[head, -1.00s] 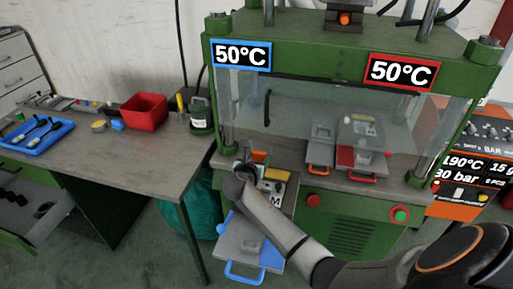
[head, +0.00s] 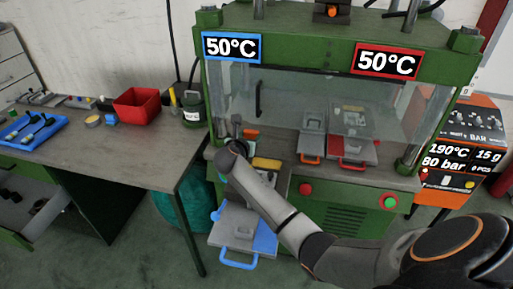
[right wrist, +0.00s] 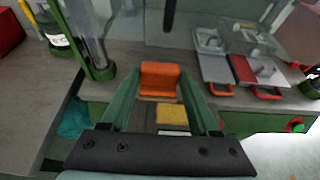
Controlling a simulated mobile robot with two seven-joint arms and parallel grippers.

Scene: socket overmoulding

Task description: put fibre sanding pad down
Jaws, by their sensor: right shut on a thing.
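My right gripper (right wrist: 160,82) is shut on an orange, block-shaped pad, which I take to be the fibre sanding pad (right wrist: 159,77). In the head view the pad (head: 250,134) shows as a small orange patch beside the gripper (head: 240,140), in front of the press. A yellow block (right wrist: 172,115) lies below and nearer in the right wrist view; it also shows in the head view (head: 267,163), partly behind my arm. Whether the pad touches anything beneath it is not clear. My left gripper is not in view.
A blue-handled mould (head: 240,228) sits low in front. The workbench (head: 130,150) at left has a red bin (head: 137,107) and free room.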

